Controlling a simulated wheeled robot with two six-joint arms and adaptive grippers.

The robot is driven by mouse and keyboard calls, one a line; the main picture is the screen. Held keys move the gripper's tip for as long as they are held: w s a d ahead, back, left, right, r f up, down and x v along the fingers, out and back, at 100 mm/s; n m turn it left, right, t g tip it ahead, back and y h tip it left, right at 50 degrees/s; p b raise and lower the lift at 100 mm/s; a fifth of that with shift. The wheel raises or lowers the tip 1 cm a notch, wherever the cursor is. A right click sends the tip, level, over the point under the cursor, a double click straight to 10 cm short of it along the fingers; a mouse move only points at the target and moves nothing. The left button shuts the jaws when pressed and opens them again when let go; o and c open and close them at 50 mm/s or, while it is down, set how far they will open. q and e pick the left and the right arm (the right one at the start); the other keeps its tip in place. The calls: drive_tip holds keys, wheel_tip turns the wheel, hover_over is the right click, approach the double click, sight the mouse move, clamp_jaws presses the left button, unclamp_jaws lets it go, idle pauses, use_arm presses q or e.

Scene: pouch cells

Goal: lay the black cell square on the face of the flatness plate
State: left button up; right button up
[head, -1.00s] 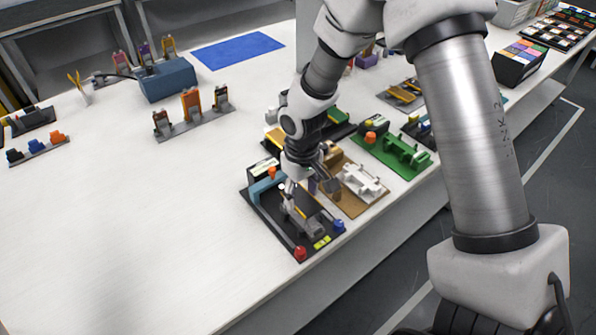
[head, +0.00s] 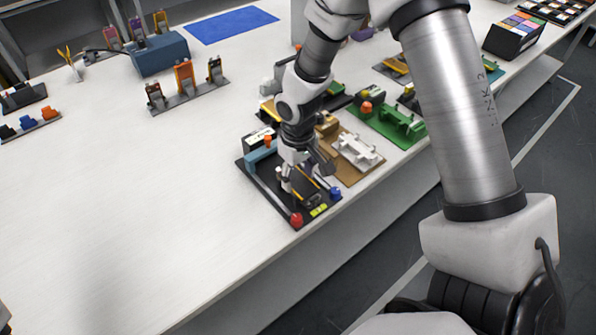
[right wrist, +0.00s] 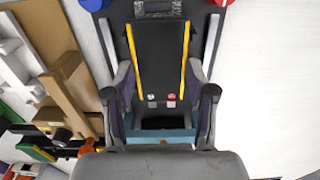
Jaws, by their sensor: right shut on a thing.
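The black cell (right wrist: 158,58), with a yellow strip along each long side, is between the fingers of my right gripper (right wrist: 158,85) in the right wrist view. The fingers are shut on its sides. In the head view my right gripper (head: 299,182) is over the dark flatness plate fixture (head: 250,172), which has a blue bar, a red knob and a blue knob. The cell looks roughly in line with the fixture's side rails in the wrist view. I cannot tell whether it touches the plate face, and the arm hides part of the fixture. My left gripper is not in view.
A tan fixture with a white part (head: 357,150) stands close beside the plate fixture, and a green fixture (head: 400,122) is beyond it. A rack with upright holders (head: 187,97) and a blue block (head: 158,54) stand farther back.

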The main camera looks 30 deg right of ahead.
sight(298, 181)
drive_tip(key=o, duration=1.2)
drive_tip(key=shift+c, duration=0.2)
wheel_tip(298, 181, up, 7)
drive_tip(key=p, duration=0.7)
drive_tip(key=shift+r, duration=0.15)
drive_tip(key=shift+s, duration=0.1)
